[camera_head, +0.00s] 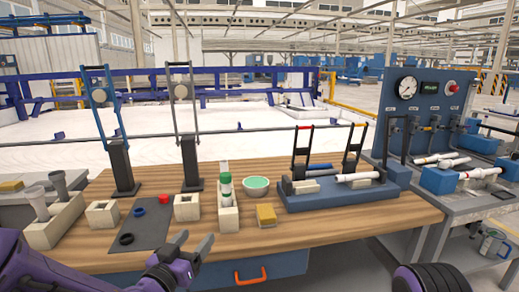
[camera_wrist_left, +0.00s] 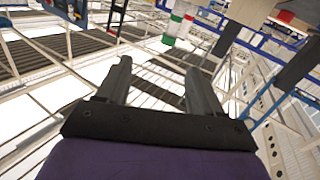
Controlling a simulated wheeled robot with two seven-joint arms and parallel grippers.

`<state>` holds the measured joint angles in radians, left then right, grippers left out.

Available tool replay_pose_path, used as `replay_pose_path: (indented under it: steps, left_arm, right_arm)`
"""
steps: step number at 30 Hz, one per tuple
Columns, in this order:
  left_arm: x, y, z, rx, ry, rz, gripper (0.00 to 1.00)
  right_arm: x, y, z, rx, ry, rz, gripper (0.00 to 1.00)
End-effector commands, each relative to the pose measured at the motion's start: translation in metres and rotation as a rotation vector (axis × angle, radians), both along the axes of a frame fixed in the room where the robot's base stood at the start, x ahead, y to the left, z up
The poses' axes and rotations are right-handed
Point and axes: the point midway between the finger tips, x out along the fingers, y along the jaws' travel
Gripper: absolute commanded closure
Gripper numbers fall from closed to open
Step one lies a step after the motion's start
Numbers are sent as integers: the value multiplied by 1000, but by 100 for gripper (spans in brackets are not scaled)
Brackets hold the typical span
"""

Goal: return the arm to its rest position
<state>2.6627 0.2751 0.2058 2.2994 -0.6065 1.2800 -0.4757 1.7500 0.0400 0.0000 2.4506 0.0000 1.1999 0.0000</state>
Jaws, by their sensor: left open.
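My left arm (camera_head: 35,268) is purple and comes in from the lower left in the head view. Its left gripper (camera_head: 192,243) is at the table's front edge, its two grey fingers apart with nothing between them. In the left wrist view the same gripper (camera_wrist_left: 160,80) shows both fingers spread and empty. The wooden table (camera_head: 350,222) lies beyond it. A dark ribbed part of my own body (camera_head: 432,279) shows at the bottom right of the head view. My right gripper is not in view.
A dark mat (camera_head: 152,232) with rings lies nearest the gripper. A blue fixture (camera_head: 310,201) with white pipes is at right. The table's front right is clear.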

Motion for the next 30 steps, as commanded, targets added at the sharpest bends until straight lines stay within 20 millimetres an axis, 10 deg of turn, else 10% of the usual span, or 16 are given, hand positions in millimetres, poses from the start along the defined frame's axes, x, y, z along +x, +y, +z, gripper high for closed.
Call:
replay_pose_path:
  steps: [8,17,24,30]
  left_arm:
    - [-8,29,-50,-172,192,145,34]
    - [-53,69,-161,-267,486,361,34]
    - [-175,119,-295,-234,860,654,34]
    - [-297,146,-360,-66,1126,781,34]
  right_arm:
    - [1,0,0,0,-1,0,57]
    - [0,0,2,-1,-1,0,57]
    - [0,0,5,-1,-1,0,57]
    - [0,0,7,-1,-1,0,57]
